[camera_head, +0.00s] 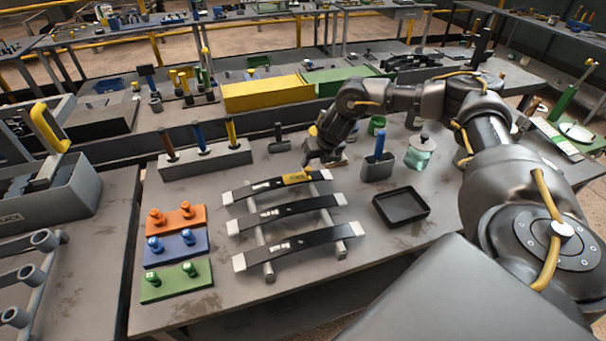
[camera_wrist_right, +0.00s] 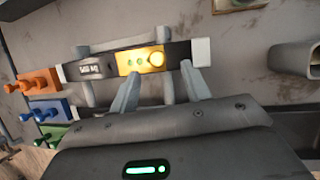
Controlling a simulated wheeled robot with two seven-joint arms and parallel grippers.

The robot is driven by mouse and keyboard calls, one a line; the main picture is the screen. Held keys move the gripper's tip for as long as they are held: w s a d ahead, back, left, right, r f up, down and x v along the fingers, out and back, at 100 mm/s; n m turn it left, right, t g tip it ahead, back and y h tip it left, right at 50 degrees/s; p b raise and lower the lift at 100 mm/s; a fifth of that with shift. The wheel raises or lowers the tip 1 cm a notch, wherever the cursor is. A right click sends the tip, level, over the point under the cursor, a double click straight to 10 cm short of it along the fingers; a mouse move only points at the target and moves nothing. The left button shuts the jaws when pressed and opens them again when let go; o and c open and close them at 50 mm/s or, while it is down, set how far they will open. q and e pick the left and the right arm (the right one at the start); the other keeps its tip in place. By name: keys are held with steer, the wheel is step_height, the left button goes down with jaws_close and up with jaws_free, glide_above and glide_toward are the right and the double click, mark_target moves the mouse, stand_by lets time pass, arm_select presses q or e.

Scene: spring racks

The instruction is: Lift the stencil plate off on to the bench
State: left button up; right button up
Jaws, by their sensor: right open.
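The stencil plate (camera_head: 297,178) is a small yellow plate with a yellow knob. It lies on the rearmost of three dark leaf springs (camera_head: 275,185) on a rack. In the right wrist view the plate (camera_wrist_right: 128,62) shows green marks beside its round knob (camera_wrist_right: 157,59). My right gripper (camera_head: 316,166) is at the plate's right end in the head view. In the wrist view my open right fingers (camera_wrist_right: 158,78) point toward the plate, with the knob between their tips in the picture; contact cannot be told. My left gripper is not in view.
Orange (camera_head: 176,217), blue (camera_head: 177,246) and green (camera_head: 176,281) blocks with pegs stand left of the rack. A black tray (camera_head: 401,206), a grey holder (camera_head: 378,168) and a glass jar (camera_head: 420,153) stand right. A grey tool block (camera_head: 205,160) is behind. The front bench is bare.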

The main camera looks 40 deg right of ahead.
mark_target(309, 169)
steer(key=shift+w+a+f+p, duration=0.1)
steer(key=shift+w+f+p, duration=0.05)
steer(key=shift+f+p, duration=0.2)
steer(key=p+x, duration=0.1)
steer(key=x, duration=0.2)
steer(key=shift+w+f, duration=0.3)
steer(key=shift+f, duration=0.3)
steer(key=shift+c, duration=0.2)
steer(key=c, duration=0.9)
steer(key=shift+o, duration=0.2)
steer(key=shift+r, duration=0.15)
